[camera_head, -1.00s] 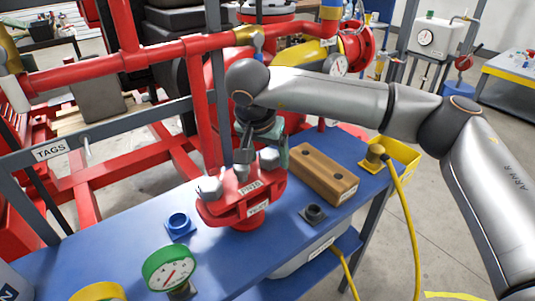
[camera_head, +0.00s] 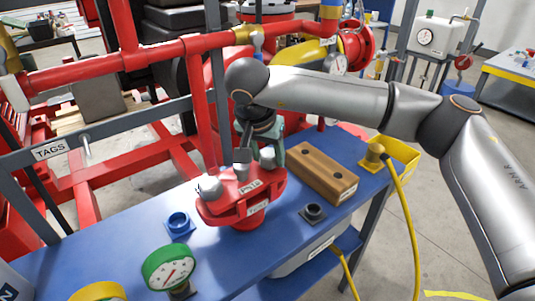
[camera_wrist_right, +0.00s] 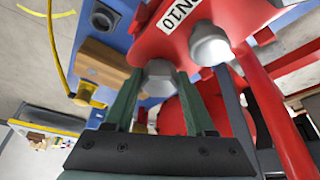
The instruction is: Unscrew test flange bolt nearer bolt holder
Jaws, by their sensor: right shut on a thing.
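The red test flange (camera_head: 242,198) stands on the blue bench, with a white label on its face. It carries a silver bolt on its left (camera_head: 210,188) and another on its right (camera_head: 267,158), nearer the wooden bolt holder (camera_head: 322,174). My right gripper (camera_head: 264,150) reaches down over the right bolt. In the right wrist view its green fingers (camera_wrist_right: 158,78) are shut on the head of this bolt (camera_wrist_right: 160,80), which still sits at the flange. The other bolt (camera_wrist_right: 208,43) is clear of the fingers. My left gripper is out of view.
The bolt holder has two dark, empty-looking holes. A dark socket (camera_head: 313,213), a blue ring fitting (camera_head: 179,224) and a green-rimmed gauge (camera_head: 168,268) are on the bench (camera_head: 120,245). Red pipes run behind.

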